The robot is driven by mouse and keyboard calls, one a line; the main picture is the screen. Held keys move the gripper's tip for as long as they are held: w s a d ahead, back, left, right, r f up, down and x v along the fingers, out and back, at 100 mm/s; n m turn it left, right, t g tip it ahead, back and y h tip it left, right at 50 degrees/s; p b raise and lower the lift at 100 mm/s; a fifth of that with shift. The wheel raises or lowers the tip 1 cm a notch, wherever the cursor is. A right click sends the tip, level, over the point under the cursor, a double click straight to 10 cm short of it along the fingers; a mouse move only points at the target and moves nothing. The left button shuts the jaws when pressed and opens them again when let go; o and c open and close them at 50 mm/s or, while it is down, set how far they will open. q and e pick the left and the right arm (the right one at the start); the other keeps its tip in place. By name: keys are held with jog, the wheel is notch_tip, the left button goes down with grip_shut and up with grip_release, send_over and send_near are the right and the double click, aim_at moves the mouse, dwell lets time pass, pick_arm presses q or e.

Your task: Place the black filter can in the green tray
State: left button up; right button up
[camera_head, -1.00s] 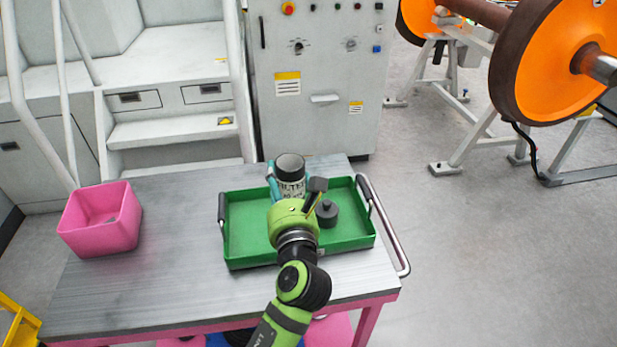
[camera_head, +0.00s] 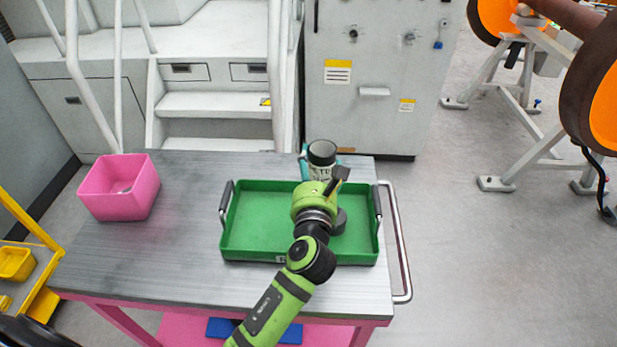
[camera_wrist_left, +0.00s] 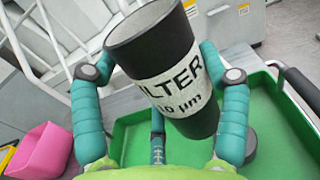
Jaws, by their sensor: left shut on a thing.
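The black filter can (camera_head: 322,153), with a white "FILTER" label, is held upright or slightly tilted in my left gripper (camera_head: 321,172). The left wrist view shows the can (camera_wrist_left: 160,40) between the teal fingers, which are shut on it. The green tray (camera_head: 262,218) lies on the table. In the head view the can overlaps the tray's back edge and seems to be above the tray. Its lower end is hidden there by my gripper. The tray (camera_wrist_left: 285,135) shows below and behind the can in the left wrist view. My right gripper is not in view.
A dark round part (camera_head: 339,222) sits in the tray's right side, partly behind my arm. A pink bin (camera_head: 120,190) stands at the table's left. The tray's left half is empty. A grey cabinet (camera_head: 370,120) stands behind the table, and a handrail (camera_head: 398,240) runs along its right edge.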

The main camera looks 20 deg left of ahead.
aim_at(310, 174)
pick_arm(q)
jog(key=shift+w+a+f, duration=0.75)
jog(key=shift+w+a, duration=0.15)
jog(key=shift+a, duration=0.05)
jog(key=shift+w+a+f, duration=0.15)
notch_tip(310, 174, down, 4)
jog(key=shift+f+b, duration=0.1)
jog(key=shift+b, duration=0.45)
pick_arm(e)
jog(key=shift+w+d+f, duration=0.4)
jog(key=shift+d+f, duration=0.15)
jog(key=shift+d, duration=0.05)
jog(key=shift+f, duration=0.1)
pick_arm(q)
jog(key=shift+f+b, duration=0.45)
jog(key=shift+f, duration=0.1)
jog(key=o, duration=1.3)
jog(key=shift+o, duration=0.2)
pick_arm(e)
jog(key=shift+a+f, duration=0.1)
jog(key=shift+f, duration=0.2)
